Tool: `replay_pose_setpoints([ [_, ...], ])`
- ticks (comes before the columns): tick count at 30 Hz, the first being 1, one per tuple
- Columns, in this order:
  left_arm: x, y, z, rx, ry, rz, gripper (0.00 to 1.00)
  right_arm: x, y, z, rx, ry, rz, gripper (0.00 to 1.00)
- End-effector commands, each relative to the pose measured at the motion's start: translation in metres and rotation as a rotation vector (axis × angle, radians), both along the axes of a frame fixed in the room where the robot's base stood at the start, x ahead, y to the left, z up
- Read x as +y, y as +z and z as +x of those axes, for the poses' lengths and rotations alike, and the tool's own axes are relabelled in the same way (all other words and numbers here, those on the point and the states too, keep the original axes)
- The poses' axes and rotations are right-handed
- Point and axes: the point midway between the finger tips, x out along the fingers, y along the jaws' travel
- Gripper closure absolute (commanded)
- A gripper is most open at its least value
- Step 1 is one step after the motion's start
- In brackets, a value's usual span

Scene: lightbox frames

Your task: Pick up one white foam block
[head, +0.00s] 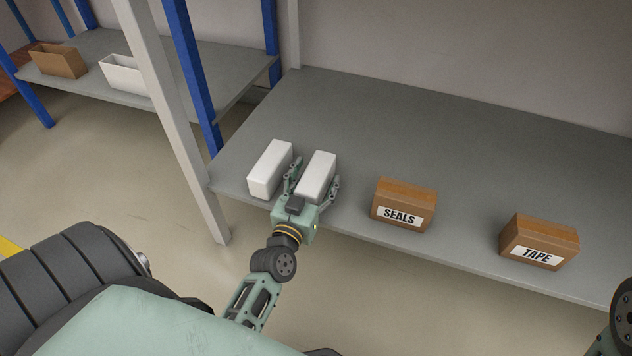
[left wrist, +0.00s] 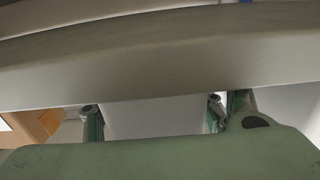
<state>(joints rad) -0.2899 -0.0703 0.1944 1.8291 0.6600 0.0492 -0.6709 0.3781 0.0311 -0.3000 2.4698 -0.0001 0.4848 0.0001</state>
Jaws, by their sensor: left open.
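Two white foam blocks lie side by side near the left front of the grey shelf (head: 470,150). My left gripper (head: 316,173) is open, with one finger on each side of the right foam block (head: 319,170). The left foam block (head: 269,166) lies just left of the gripper's left finger. In the left wrist view, the right foam block (left wrist: 150,118) shows as a pale face between the two fingers (left wrist: 152,112). Whether the fingers touch it I cannot tell. My right gripper is not in view.
A brown box labelled SEALS (head: 404,202) stands right of the blocks, and one labelled TAPE (head: 540,241) farther right. A pale upright post (head: 165,110) and a blue post (head: 192,75) stand left. The shelf behind the blocks is clear. Another shelf holds a brown bin (head: 58,61) and a white bin (head: 122,75).

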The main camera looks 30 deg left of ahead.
Motion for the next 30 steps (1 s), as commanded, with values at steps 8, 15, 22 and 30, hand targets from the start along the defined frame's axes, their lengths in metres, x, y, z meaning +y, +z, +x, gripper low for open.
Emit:
replay_pose_setpoints([
  [8, 0.0, 0.0, 0.0, 0.0, 0.0, 0.0, 0.55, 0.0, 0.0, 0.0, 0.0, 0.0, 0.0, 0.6],
  [15, 0.0, 0.0, 0.0, 0.0, 0.0, 0.0, 0.75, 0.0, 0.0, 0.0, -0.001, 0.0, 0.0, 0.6],
  [22, 0.0, 0.001, 0.0, -0.001, 0.0, 0.0, 0.76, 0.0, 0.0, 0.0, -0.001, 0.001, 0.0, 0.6],
  [30, 0.0, 0.012, 0.003, -0.002, -0.001, 0.0, 0.76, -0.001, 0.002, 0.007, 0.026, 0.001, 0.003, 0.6],
])
